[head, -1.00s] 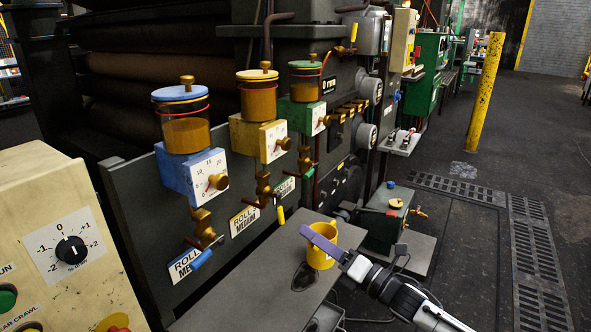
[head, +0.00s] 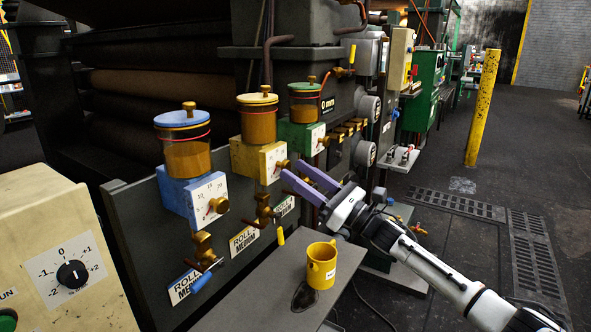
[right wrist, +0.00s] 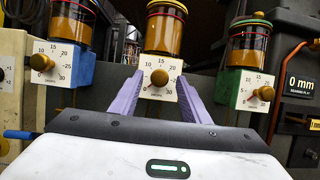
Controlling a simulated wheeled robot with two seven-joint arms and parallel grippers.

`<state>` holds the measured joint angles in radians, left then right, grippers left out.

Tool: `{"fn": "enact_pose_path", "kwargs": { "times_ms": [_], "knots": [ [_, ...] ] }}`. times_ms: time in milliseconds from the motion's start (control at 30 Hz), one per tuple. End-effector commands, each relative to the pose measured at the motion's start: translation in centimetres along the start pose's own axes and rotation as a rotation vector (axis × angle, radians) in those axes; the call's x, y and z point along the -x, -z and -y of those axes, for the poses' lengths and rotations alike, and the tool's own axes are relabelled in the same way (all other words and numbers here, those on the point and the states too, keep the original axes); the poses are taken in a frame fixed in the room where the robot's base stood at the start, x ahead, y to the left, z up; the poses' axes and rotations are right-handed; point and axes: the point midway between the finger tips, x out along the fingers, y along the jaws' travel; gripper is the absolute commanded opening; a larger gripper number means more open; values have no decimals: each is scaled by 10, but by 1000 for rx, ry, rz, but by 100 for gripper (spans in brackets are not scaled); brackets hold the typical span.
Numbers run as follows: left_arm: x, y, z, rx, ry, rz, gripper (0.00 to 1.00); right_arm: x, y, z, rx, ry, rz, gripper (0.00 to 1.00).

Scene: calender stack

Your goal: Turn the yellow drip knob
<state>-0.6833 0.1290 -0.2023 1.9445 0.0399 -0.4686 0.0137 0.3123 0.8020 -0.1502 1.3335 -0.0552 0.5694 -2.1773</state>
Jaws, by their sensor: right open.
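The yellow drip lubricator (head: 243,158) has an oil-filled jar with a yellow lid, above a yellow block with a white dial. Its brass knob (right wrist: 159,77) sits at the dial's centre in the right wrist view, and shows at the dial's right edge in the head view (head: 281,165). My right gripper (head: 292,170) has purple fingers spread open, pointing at this dial. In the right wrist view the fingers (right wrist: 158,84) flank the dial left and right, with the knob between them in the picture. I cannot tell contact or the remaining depth. My left gripper is not in view.
A blue lubricator (head: 186,190) stands to the left and a green one (head: 302,134) to the right, each with a knob. Brass valves (head: 264,212) hang under the lubricators.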

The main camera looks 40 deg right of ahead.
Motion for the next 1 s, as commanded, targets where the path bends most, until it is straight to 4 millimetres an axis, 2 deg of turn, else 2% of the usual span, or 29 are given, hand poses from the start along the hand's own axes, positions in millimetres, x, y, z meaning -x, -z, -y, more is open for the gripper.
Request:
{"fn": "enact_pose_path", "kwargs": {
  "times_ms": [133,467,700,1000],
  "knots": [
    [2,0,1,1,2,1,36,-12,-1,0,-1,1,0,42],
    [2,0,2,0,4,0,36,-14,1,0,-1,1,-1,42],
    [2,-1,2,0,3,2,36,-14,0,0,-1,1,-1,3],
    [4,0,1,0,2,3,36,-14,0,-1,-29,11,-1,2]
  ]
}}
